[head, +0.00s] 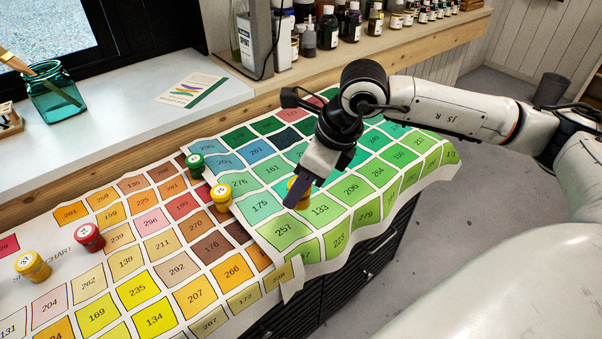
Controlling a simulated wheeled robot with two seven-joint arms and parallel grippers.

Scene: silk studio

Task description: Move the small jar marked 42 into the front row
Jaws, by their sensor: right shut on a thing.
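Several small jars with white-marked lids stand on the printed colour chart (60,297): a red jar (89,237), a yellow jar (32,266), a green jar (196,166) and an orange-yellow jar (221,198). Their numbers are too small to read surely, so I cannot tell which is 42. My right gripper (298,190) points down over the green squares, shut on another yellow jar (292,183). The fingers hide most of that jar and its marking. I cannot tell whether it touches the chart. My left gripper is out of view.
A shelf with several dark bottles (327,28) runs along the back. A teal glass jar with brushes (55,95) and a card (190,89) sit on the white sill at the left. The chart hangs over the front edge. Free chart lies around the jars.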

